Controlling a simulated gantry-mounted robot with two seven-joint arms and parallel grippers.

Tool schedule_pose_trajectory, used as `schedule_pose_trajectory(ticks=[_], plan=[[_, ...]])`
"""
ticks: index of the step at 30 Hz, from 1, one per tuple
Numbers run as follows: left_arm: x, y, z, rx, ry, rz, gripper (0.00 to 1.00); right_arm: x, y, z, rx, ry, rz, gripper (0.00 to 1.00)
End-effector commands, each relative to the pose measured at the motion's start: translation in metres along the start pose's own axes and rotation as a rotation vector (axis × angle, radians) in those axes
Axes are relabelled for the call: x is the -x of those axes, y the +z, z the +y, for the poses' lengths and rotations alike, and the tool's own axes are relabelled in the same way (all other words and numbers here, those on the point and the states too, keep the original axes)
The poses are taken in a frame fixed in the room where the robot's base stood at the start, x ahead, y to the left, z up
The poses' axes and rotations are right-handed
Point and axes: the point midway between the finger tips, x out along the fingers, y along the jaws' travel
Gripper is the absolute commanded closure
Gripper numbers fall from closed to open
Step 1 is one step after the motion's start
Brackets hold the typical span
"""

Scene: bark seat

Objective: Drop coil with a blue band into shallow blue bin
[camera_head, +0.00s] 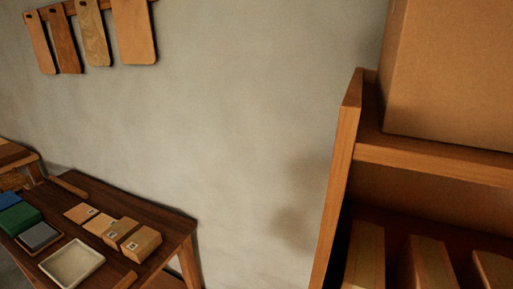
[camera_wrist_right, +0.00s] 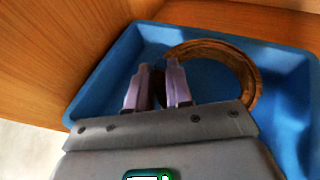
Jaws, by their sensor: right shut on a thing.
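A brown coil (camera_wrist_right: 240,66) shows in the right wrist view as a ring, partly hidden behind my gripper; I see no blue band on the visible part. My right gripper (camera_wrist_right: 158,72) is shut on the coil's near left side, with a dark strip of it between the two fingers. The shallow blue bin (camera_wrist_right: 92,78) lies behind and around the coil in this view. The coil is over or inside the bin; I cannot tell whether it touches the floor of it. The head view shows neither coil, bin nor gripper.
Wooden panels (camera_wrist_right: 50,50) stand close beside the bin. In the head view a wooden shelf unit (camera_head: 340,170) with a large cardboard box (camera_head: 450,75) is at the right. A dark table (camera_head: 160,215) with small boxes and a white tray (camera_head: 72,282) is at lower left.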

Motion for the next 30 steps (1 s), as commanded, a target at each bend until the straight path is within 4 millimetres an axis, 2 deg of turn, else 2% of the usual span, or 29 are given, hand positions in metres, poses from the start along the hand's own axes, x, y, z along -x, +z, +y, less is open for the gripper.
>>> schedule_pose_trajectory(ticks=[1, 2, 7, 16, 20, 23, 30], plan=[[0.000, 0.000, 0.000, 0.000, 0.000, 0.000, 0.00, 0.000, 0.000, 0.000, 0.000, 0.000, 0.000, 1.00], [0.000, 0.000, 0.000, 0.000, 0.000, 0.000, 0.00, 0.000, 0.000, 0.000, 0.000, 0.000, 0.000, 0.75], [0.000, 0.000, 0.000, 0.000, 0.000, 0.001, 0.00, 0.000, 0.000, 0.000, 0.000, 0.000, 0.000, 0.50], [0.000, 0.000, 0.000, 0.000, 0.000, 0.001, 0.00, 0.001, 0.000, 0.000, 0.001, 0.000, 0.001, 0.50], [0.000, 0.000, 0.000, 0.000, 0.000, 0.001, 0.00, 0.008, -0.001, 0.000, 0.002, 0.001, 0.001, 0.50], [0.000, 0.000, 0.000, 0.000, 0.000, 0.001, 0.00, 0.020, -0.001, 0.000, 0.002, 0.001, 0.002, 0.50], [0.000, 0.000, 0.000, -0.001, -0.001, 0.001, 0.00, 0.062, -0.002, 0.000, 0.002, 0.003, 0.004, 0.50]])
